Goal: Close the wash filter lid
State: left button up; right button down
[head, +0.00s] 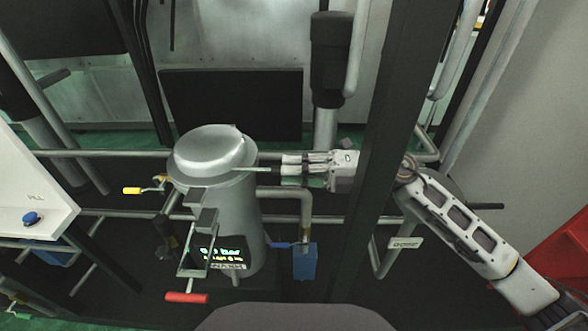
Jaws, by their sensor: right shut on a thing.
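The wash filter (232,215) is a grey metal vessel standing in the middle of the head view. Its domed, shiny lid (205,148) lies over the top of the body. I cannot tell whether its rim is fully seated. A thin bar (262,169) sticks out to the right from the lid's edge. My right gripper (286,168) reaches in from the right, level with the lid, and is shut on the outer end of this bar. The fingers hide that end. My left gripper is not in view.
A dark upright post (385,130) stands in front of part of my right arm. Pipes run behind the filter. A red handle (186,297), a yellow handle (132,190) and a blue valve box (304,262) surround it. A white panel (32,190) with a blue button is at left.

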jog(key=shift+s+f, duration=0.15)
jog(key=shift+f, duration=0.35)
jog(key=c, duration=1.3)
grip_release()
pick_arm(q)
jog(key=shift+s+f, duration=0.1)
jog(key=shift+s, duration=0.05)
pick_arm(e)
jog(key=shift+r, duration=0.1)
jog(key=shift+r, duration=0.15)
jog(key=shift+d, duration=6.05)
